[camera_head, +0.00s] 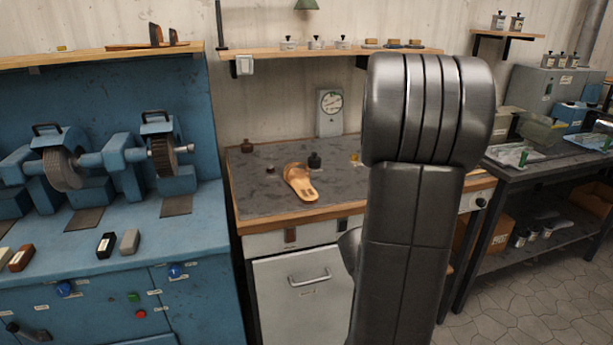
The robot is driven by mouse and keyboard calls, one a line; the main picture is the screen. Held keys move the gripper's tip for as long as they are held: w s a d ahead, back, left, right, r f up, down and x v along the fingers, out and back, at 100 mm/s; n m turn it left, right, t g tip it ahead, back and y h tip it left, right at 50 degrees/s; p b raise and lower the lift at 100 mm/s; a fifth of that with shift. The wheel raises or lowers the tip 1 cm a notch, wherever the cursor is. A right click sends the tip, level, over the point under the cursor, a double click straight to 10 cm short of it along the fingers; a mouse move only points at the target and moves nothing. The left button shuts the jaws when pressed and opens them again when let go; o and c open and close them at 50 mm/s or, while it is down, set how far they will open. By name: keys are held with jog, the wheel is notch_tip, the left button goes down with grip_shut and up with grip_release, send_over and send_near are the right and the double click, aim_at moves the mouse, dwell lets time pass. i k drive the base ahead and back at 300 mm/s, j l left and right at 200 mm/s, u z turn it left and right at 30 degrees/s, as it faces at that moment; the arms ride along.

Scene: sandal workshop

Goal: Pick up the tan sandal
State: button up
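The tan sandal (299,183) lies on the dark grey top of the wooden-edged workbench (262,203), near its front edge. Its strap end points to the back and its other end toward the front. My dark grey arm rises in front of the bench's right part and hides some of it. My gripper does not show in the head view, and nothing touches the sandal.
A blue grinding machine (195,205) is on the left. A dark side table (545,170) stands on the right.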

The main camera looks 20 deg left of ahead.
aim_at(298, 179)
jog(key=i+u, duration=0.3)
jog(key=i, duration=0.25)
jog(key=i+l+u, duration=0.25)
jog(key=i, duration=0.3)
jog(key=j+u, duration=0.1)
jog(key=u, duration=1.1)
